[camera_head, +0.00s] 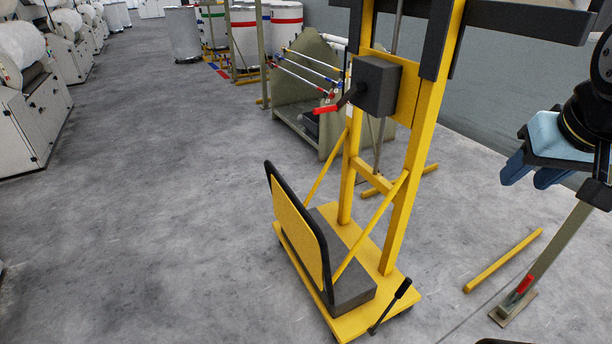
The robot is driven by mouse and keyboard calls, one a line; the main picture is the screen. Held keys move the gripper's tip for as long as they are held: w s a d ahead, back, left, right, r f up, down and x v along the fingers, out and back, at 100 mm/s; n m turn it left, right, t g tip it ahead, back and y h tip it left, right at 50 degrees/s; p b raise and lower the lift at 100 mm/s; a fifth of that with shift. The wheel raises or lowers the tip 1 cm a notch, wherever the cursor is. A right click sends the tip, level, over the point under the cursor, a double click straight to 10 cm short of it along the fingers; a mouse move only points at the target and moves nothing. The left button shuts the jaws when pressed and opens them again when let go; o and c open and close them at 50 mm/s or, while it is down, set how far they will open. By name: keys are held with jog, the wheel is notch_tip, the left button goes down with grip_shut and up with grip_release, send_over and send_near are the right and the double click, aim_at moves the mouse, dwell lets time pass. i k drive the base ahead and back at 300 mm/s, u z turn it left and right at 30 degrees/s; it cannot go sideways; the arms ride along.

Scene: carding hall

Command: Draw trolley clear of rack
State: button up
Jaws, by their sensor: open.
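A yellow trolley (404,180) stands upright in the middle of the view. It has a tall mast, a grey block on its base, a tilted yellow panel with a black rim and a black lever at its near corner. A grey box with a red-handled crank sits on the mast. An olive-green rack (328,138) with several rods stands behind the trolley, partly hidden by the mast. My gripper (532,175), pale blue with dark blue fingers, is at the right, apart from the trolley. It is open, with nothing visible between its fingers.
A grey post (556,245) with a red piece near its foot stands at the lower right. A yellow bar (503,260) lies on the floor nearby. White machines (32,125) line the left, and drums (184,35) stand at the back. The left-centre floor is clear.

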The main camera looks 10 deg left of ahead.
aim_at(352, 283)
jog(key=k, duration=1.15)
jog(key=u, duration=0.5)
jog(key=i, duration=1.15)
jog(key=u, duration=0.5)
jog(key=i, duration=0.75)
jog(key=z, duration=0.25)
